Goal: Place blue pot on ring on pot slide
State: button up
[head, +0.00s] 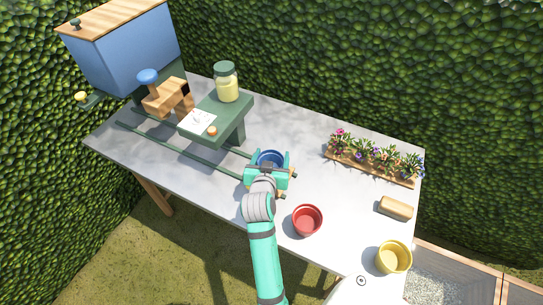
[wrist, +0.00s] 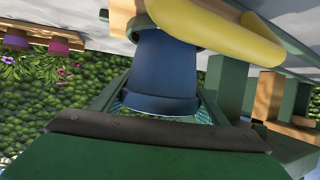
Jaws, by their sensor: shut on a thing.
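The blue pot (head: 270,158) is upright between the teal fingers of my gripper (head: 268,162) at the near right end of the pot slide. In the wrist view the blue pot (wrist: 165,70) fills the middle, inverted in the picture, with its wide rim toward my gripper. My gripper is shut on it. The pot slide's green rails (head: 165,148) run from the left of the table to below my gripper. The ring is mostly hidden under the pot and gripper. A yellow curved part (wrist: 235,35) and wood lie close to the pot's base; I cannot tell whether the pot touches the ring.
A red pot (head: 307,220) and a yellow pot (head: 393,257) stand to the right. A flower planter (head: 370,158) is at the back right, above a wooden block (head: 396,207). A green stand (head: 217,118) with a jar (head: 227,82) rises left of my gripper. Table between gripper and planter is clear.

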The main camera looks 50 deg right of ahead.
jog(key=shift+f, duration=0.1)
jog(key=o, duration=1.1)
jog(key=shift+c, duration=0.2)
jog(key=v, duration=1.2)
jog(key=shift+s, duration=0.1)
